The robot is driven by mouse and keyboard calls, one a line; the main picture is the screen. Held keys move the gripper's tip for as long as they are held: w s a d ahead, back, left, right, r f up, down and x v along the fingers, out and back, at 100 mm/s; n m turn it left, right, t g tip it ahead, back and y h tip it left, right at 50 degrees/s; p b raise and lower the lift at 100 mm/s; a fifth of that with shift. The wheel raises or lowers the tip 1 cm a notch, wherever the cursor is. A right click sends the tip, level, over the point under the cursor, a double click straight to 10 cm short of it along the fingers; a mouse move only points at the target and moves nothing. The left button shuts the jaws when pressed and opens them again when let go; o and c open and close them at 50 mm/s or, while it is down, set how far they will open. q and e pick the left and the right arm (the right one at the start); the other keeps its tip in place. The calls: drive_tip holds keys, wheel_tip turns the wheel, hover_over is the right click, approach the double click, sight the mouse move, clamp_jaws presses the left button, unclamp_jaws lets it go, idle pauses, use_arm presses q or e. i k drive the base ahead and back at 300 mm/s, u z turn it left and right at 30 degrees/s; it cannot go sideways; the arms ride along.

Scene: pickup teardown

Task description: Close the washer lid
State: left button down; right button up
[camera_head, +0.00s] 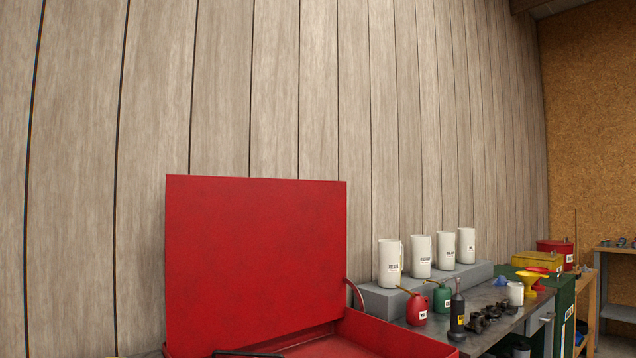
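The red washer lid (256,262) stands open and nearly upright at the back of the red washer basin (392,338). The basin shows only in part at the bottom of the head view. A dark bar-like part (245,354) lies across the basin's opening at the bottom edge; I cannot tell what it is. Neither of my grippers shows in the head view.
Right of the washer is a workbench (487,333) with a red oil can (416,309), a green oil can (442,299), a dark bottle (457,312) and black parts. Several white jugs (421,257) stand on a grey ledge (376,299). A plank wall (270,80) rises behind the lid.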

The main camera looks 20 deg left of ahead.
sight(248, 261)
drive_tip(key=z, duration=0.5)
drive_tip(key=i, duration=0.8)
drive_tip(key=z, duration=0.15)
